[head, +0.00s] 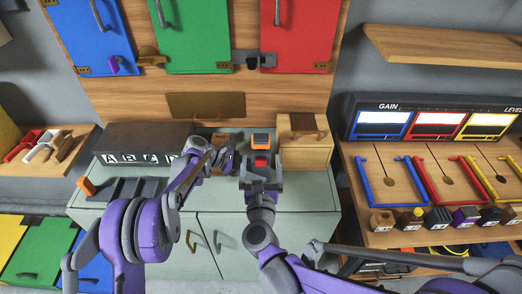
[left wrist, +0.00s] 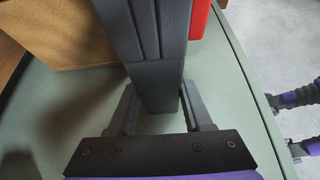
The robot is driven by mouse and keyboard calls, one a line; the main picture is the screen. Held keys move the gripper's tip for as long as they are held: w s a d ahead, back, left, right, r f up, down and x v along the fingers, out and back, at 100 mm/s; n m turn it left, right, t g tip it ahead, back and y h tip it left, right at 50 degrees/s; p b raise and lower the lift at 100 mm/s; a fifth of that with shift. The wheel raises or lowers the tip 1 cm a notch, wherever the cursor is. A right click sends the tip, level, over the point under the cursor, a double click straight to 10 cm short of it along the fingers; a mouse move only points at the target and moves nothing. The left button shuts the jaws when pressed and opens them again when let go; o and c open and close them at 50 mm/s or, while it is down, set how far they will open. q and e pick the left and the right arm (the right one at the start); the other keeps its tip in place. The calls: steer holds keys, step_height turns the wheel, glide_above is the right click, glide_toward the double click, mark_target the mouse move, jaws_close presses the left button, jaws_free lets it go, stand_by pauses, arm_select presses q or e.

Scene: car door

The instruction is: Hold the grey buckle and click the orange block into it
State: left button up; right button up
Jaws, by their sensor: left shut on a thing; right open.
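The grey buckle (left wrist: 158,50) stands upright between the two fingers of my left gripper (left wrist: 160,108), which is shut on it. A red part (left wrist: 199,18) shows beside it, and also in the head view (head: 261,161). In the head view my left gripper (head: 238,162) reaches in from the left, its fingertips partly hidden. The orange block (head: 261,138), with a dark grey face, shows just above the red part. I cannot tell whether it is fully seated. My right gripper (head: 261,170) is open, its fingers either side of the red part.
A wooden box (head: 307,157) stands close on the right, and a dark box with letters (head: 135,145) on the left. Another orange piece (head: 86,187) sits at the left of the pale green cabinet (head: 310,195). A drop lies beyond the cabinet's front edge.

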steer(key=shift+s, duration=0.5)
arm_select(q)
steer(key=o, duration=1.1)
steer(key=shift+c, duration=0.2)
